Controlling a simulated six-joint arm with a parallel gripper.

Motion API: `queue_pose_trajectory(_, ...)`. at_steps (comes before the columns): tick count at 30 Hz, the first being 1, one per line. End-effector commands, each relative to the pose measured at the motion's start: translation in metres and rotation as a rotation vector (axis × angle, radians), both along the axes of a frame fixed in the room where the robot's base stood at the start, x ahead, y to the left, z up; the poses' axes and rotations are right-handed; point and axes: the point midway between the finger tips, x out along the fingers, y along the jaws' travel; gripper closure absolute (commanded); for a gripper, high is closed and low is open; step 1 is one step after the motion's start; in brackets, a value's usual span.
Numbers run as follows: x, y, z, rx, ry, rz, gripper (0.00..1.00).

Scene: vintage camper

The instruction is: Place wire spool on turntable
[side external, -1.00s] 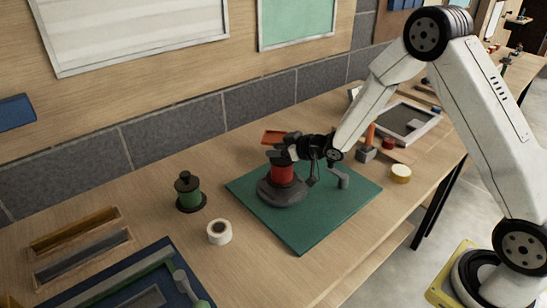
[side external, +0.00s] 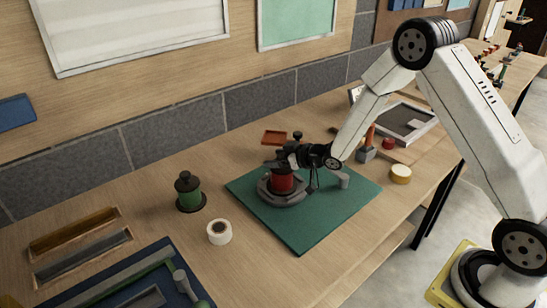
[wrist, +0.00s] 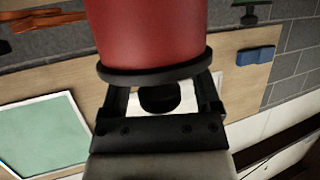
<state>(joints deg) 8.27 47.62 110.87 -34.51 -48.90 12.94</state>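The wire spool (side external: 283,181) is red with dark flanges and stands upright over the grey round turntable (side external: 301,198) on the green mat. I cannot tell whether its base touches the turntable. My gripper (side external: 288,164) reaches in from the right at the spool's upper part. In the wrist view the red spool (wrist: 148,30) fills the top middle, with a black flange and a dark knob towards me. My gripper (wrist: 160,88) has a finger on either side there and is shut on the spool; the fingertips are hidden behind the flange.
A green spool-like item (side external: 188,194) and a white tape roll (side external: 219,232) stand left of the mat (side external: 317,228). An orange-red tray (side external: 274,137) lies behind.

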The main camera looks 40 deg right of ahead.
Motion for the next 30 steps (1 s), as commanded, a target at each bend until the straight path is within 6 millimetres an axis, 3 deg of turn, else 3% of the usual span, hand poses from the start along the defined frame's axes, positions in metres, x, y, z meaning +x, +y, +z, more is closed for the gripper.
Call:
queue_pose_trajectory(14,-0.006,-0.003,0.006,0.001,0.000,-0.001,0.19)
queue_pose_trajectory(30,-0.065,-0.024,0.032,-0.001,0.000,-0.003,0.19)
